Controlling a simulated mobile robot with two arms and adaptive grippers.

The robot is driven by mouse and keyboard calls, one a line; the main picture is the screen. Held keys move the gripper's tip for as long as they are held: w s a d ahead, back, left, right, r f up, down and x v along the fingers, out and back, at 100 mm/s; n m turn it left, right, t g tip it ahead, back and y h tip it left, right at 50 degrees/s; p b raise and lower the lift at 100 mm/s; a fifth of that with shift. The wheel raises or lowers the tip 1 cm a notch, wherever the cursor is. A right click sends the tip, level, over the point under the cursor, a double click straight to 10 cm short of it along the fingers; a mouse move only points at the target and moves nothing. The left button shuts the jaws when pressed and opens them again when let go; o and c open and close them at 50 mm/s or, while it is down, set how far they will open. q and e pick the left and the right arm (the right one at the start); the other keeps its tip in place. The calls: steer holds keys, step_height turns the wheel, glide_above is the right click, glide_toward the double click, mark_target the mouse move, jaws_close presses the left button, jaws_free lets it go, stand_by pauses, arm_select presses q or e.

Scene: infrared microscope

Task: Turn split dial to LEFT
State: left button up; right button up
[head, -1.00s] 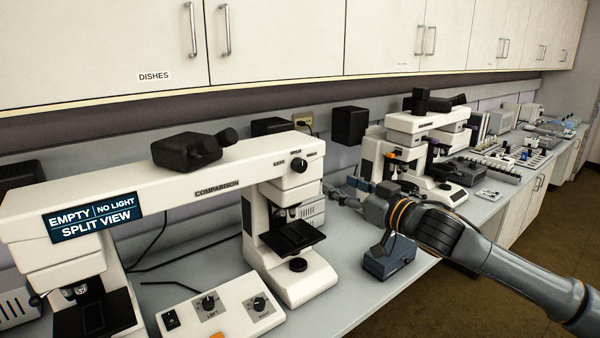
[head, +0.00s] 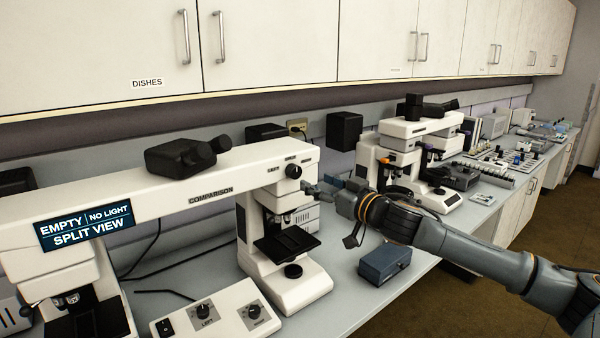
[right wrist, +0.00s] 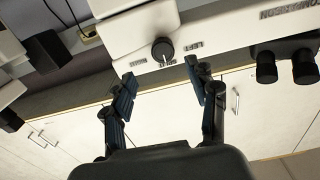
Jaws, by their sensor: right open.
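The split dial (head: 293,171) is a round black knob on the front of the white comparison microscope (head: 245,158), at the right end of its bridge. In the right wrist view the dial (right wrist: 162,50) has a white mark pointing toward the SPLIT label, between LEFT and RIGHT. The display (head: 85,226) reads "EMPTY | NO LIGHT" and "SPLIT VIEW". My right gripper (head: 320,189) is just right of the dial in the head view. In the right wrist view the gripper (right wrist: 162,78) is open, its fingers spread either side of the dial, apparently not touching it. My left gripper is not seen.
A black eyepiece head (head: 185,157) sits on the bridge. A control box (head: 225,316) with two knobs stands in front. A blue-grey box (head: 384,264) lies on the bench below my right arm. Another microscope (head: 410,150) stands farther right. Cabinets (head: 270,40) hang above.

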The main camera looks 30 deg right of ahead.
mark_target(297, 173)
steer(key=w+p, duration=0.1)
steer(key=w, duration=0.1)
steer(key=w+p, duration=0.1)
steer(key=w, duration=0.1)
steer(key=w+p, duration=0.2)
steer(key=shift+w+a+r, duration=0.2)
steer(key=shift+a+r, duration=0.05)
steer(key=shift+a, duration=0.15)
steer(key=shift+w+a+f, duration=0.1)
steer(key=shift+w+f, duration=0.1)
steer(key=shift+w, duration=0.35)
steer(key=c, duration=1.1)
